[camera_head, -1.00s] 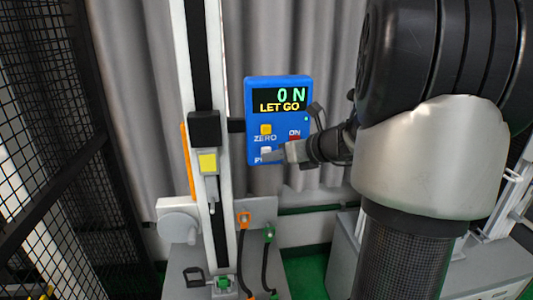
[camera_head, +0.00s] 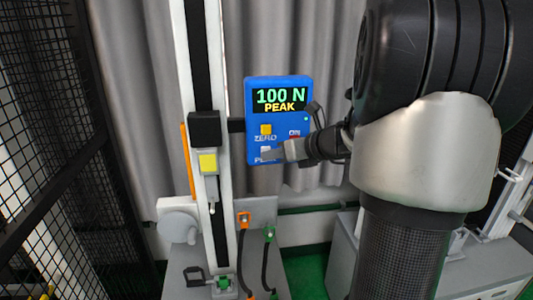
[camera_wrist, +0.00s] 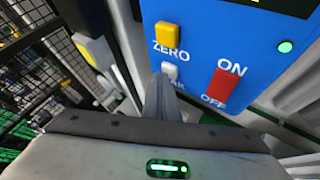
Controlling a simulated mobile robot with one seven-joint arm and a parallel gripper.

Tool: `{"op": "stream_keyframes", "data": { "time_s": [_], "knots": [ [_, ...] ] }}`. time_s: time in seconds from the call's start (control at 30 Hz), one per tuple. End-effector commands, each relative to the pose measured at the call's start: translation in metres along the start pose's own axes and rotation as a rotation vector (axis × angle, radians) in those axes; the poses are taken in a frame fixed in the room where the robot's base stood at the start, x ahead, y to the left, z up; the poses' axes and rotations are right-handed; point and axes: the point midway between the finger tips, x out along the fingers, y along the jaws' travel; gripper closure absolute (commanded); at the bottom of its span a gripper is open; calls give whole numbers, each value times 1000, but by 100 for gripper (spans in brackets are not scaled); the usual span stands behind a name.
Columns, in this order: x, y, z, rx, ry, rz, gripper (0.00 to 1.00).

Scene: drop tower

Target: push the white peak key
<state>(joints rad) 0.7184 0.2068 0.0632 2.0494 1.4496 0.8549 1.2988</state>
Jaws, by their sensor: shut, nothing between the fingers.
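The blue meter (camera_head: 252,110) is mounted beside the tower's column, and its display (camera_head: 279,100) reads "100 N PEAK". The white peak key (camera_wrist: 169,71) is in the lower left of the meter face, under the yellow zero key (camera_wrist: 167,36). It also shows in the head view (camera_head: 265,150), partly covered by my fingers. My gripper (camera_wrist: 160,84) is shut and empty, with its fingertips at or just in front of the white key. I cannot tell whether they touch it. The fingers hide part of the word "PEAK".
A red on/off switch (camera_wrist: 220,86) is close to the right of my fingers. The tower's upright (camera_head: 233,190) with a black carriage and yellow block (camera_head: 208,162) stands left of the meter. A black mesh guard (camera_head: 60,130) is at the far left.

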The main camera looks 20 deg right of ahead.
Motion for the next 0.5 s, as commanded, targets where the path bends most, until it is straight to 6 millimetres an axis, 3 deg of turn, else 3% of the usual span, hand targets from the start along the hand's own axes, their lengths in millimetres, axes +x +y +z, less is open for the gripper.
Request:
{"op": "stream_keyframes", "data": {
  "time_s": [0.5],
  "knots": [
    [-13, 9, -10, 0, 0, -1, 100]
  ]
}}
